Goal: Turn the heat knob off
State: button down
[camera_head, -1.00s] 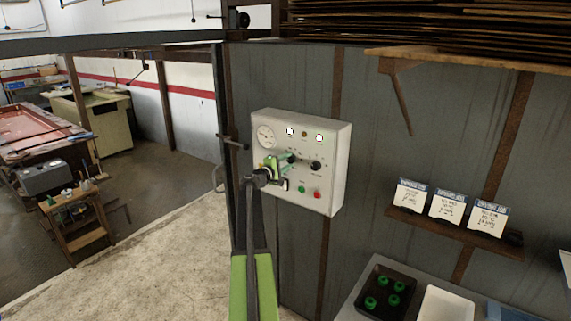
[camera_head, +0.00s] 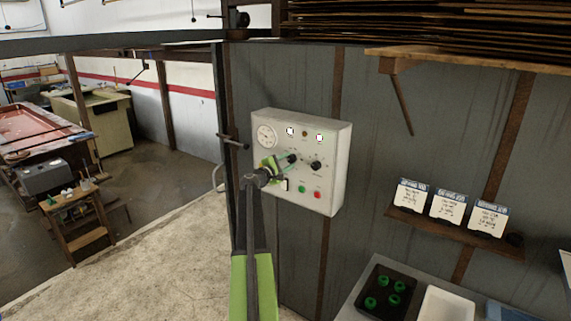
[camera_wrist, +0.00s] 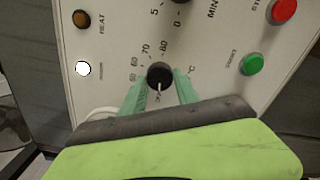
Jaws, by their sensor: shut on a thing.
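A white control panel (camera_head: 262,172) hangs on the grey wall. Its left dial knob (camera_head: 292,158), black and marked in °C, also shows in the wrist view (camera_wrist: 159,73). There a white pointer line on it points toward the bottom of the picture, at small lettering I cannot read clearly. My gripper (camera_head: 281,165) is at this knob, with one green finger on each side, shut on it. The fingers partly hide the dial scale. An orange lamp labelled HEAT (camera_wrist: 82,19) and a lit white lamp (camera_wrist: 83,69) are on the panel's face.
A second black knob, marked MIN (camera_head: 316,165), sits right beside the held one. A green button (camera_head: 301,189) and a red button (camera_head: 317,194) are below. A shelf with white cards (camera_head: 454,233) and a black tray (camera_head: 366,275) are at the right.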

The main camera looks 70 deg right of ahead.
jog(key=shift+r, duration=0.15)
jog(key=c, duration=0.9)
grip_release()
jog(key=shift+s, duration=0.15)
jog(key=v, duration=1.7)
jog(key=shift+a, duration=0.25)
